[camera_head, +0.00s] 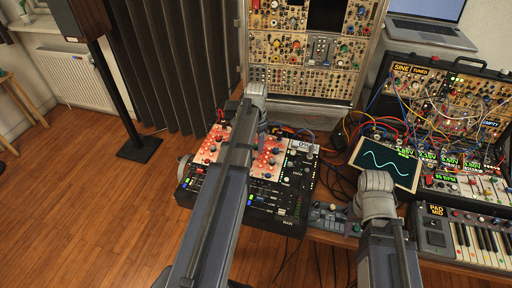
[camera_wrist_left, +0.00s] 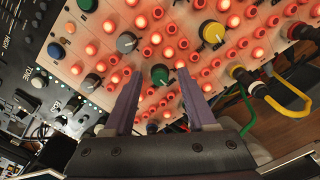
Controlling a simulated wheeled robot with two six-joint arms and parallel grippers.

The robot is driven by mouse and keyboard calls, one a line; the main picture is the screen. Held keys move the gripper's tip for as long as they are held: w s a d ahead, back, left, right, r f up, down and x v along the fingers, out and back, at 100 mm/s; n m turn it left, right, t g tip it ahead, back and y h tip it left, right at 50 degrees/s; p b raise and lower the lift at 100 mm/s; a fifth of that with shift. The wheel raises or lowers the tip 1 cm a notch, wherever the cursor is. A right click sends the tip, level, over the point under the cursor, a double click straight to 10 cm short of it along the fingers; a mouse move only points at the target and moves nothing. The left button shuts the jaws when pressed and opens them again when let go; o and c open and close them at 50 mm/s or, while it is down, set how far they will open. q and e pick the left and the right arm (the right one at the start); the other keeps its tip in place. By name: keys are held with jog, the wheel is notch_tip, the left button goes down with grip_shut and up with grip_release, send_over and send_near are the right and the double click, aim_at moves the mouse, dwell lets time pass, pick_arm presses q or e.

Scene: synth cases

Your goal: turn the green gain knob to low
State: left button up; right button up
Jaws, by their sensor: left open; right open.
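A green knob (camera_wrist_left: 160,75) sits on the red-lit panel in the left wrist view, in line with the gap between the fingers of my left gripper (camera_wrist_left: 159,78). The fingers are apart, one on each side of the knob in the picture; I cannot tell whether they touch it. Its pointer and label are not readable. In the head view my left arm covers much of the panel (camera_head: 208,148). My right gripper (camera_head: 356,226) is partly hidden by its arm, low at the table's front edge, away from the panel.
A yellow-capped knob (camera_wrist_left: 211,32) and a grey knob (camera_wrist_left: 127,42) stand close to the green one. Cables (camera_wrist_left: 285,97) plug in at the right. A black mixer (camera_head: 262,193), small screen (camera_head: 386,160) and keyboard (camera_head: 470,238) crowd the table.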

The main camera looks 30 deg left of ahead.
pick_arm(q)
grip_shut()
dwell(0.5)
